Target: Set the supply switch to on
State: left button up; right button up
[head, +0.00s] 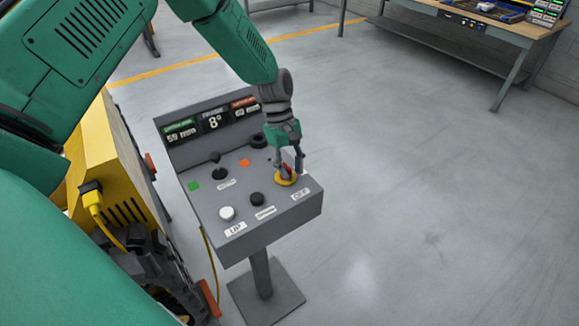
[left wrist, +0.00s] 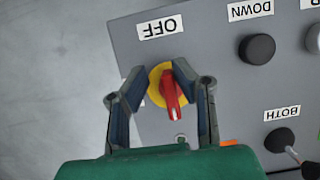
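The supply switch is a red rotary handle on a yellow disc (head: 285,180), at the right side of the grey control panel (head: 262,226). In the left wrist view the red handle (left wrist: 171,90) lies nearly along the picture's vertical, slightly tilted. An OFF label (left wrist: 158,27) shows upside down beyond it. My left gripper (head: 289,172) is down over the switch; in the left wrist view its two fingers (left wrist: 158,78) stand apart on either side of the handle. The right finger is close to the handle; I cannot tell if it touches. My right gripper is not in view.
The panel also carries a white button (head: 227,213), black buttons (head: 257,199), a small lever (head: 219,173) and a display (head: 212,122). A yellow machine (head: 125,165) with a cable stands to the left. A workbench (head: 490,30) is far right; the floor between is clear.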

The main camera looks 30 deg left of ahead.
pick_arm(q)
jog(key=shift+d+r, duration=0.15)
jog(key=shift+d, duration=0.1)
grip_shut()
jog(key=shift+a, duration=0.15)
jog(key=shift+w+a+f, duration=0.15)
jog(key=shift+a+f, duration=0.05)
jog(key=shift+a, duration=0.85)
jog(key=shift+a+f, duration=0.15)
jog(key=shift+a, duration=0.35)
jog(key=shift+d, duration=0.45)
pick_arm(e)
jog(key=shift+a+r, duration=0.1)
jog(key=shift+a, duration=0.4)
